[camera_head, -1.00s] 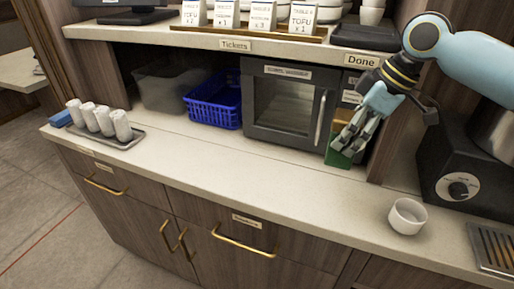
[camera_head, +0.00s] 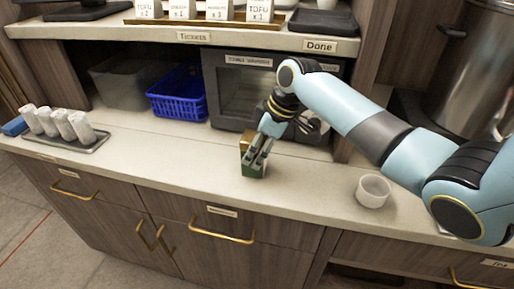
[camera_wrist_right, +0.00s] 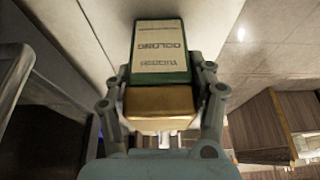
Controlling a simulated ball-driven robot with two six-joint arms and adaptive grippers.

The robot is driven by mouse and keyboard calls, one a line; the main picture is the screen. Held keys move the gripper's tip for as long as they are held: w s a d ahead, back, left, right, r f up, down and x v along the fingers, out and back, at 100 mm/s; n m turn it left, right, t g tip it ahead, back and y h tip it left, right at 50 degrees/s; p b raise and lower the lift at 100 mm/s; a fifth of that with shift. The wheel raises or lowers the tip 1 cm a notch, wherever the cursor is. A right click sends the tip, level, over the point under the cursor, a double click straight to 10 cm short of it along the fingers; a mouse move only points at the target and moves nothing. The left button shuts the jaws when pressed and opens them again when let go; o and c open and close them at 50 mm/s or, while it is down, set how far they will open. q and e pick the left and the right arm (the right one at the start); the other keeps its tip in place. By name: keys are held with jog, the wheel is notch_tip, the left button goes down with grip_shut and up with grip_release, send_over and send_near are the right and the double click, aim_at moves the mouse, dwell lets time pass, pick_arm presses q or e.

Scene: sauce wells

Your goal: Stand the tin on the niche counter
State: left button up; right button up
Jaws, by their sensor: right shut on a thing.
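The tin is green with a gold lid and a pale label that reads oolong; it shows in the head view (camera_head: 254,170) and in the wrist view (camera_wrist_right: 160,65). My right gripper (camera_head: 258,156) is shut on it, with a finger on each side near the lid in the wrist view. The tin is over the pale niche counter (camera_head: 180,158), in front of the towel warmer, looking roughly upright. I cannot tell whether its base touches the counter. My left gripper is not in view.
The towel warmer (camera_head: 228,95), a blue basket (camera_head: 178,97) and a grey bin (camera_head: 115,82) stand at the back under the shelf (camera_head: 150,36). A tray (camera_head: 75,148) of rolled towels is at left, a white cup (camera_head: 373,191) at right. Counter left of the tin is clear.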

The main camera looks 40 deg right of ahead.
jog(key=shift+f, duration=0.2)
jog(key=o, duration=1.3)
jog(key=shift+r, duration=0.15)
jog(key=v, duration=1.2)
jog(key=shift+b, duration=0.4)
